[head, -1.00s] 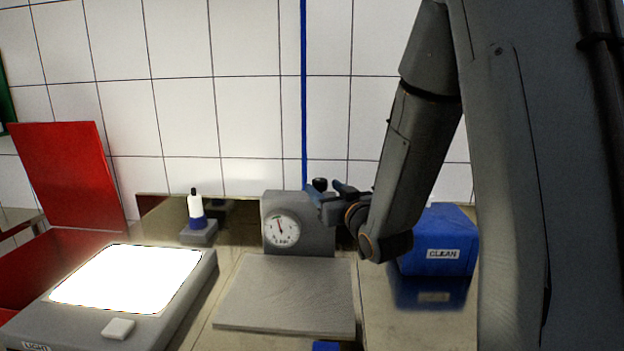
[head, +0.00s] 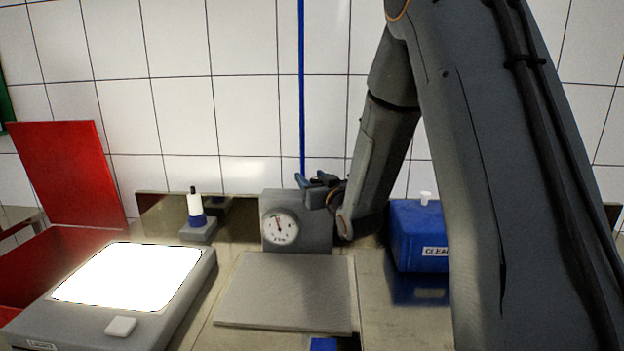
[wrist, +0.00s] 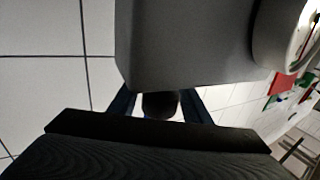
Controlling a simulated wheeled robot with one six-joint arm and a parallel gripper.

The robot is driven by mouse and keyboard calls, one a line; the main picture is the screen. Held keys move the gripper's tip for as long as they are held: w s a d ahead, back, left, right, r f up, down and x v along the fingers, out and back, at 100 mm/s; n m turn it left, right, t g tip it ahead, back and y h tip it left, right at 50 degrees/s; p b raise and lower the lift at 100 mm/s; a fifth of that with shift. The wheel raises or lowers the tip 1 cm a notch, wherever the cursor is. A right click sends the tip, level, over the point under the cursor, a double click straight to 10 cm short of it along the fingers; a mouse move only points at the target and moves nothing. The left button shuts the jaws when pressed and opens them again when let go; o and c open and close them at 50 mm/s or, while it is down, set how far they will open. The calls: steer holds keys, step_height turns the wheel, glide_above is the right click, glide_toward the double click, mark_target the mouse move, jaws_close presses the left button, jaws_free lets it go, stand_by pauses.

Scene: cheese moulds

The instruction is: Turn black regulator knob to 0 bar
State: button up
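The grey regulator block (head: 300,238) stands at the back of the bench with a round white dial (head: 280,227) on its front. The dial's needle points roughly upward; its numbers are too small to read. My gripper (head: 315,182) is at the top of the block, coming from the right. In the wrist view, the black knob (wrist: 160,104) lies between my two fingers (wrist: 158,106), with light gaps on both sides, so the gripper looks open around it. The block (wrist: 185,45) and part of the dial (wrist: 308,38) also show there. In the head view the fingers largely hide the knob.
A blue box (head: 418,225) stands right of the block, close to my arm. A grey board (head: 285,290) lies in front. A lit panel (head: 130,275), a white bottle with a blue base (head: 195,208) and a red bin (head: 50,260) are left. A tiled wall is behind.

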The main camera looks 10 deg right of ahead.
steer(key=c, duration=0.7)
steer(key=shift+c, duration=0.2)
steer(key=shift+y, duration=0.3)
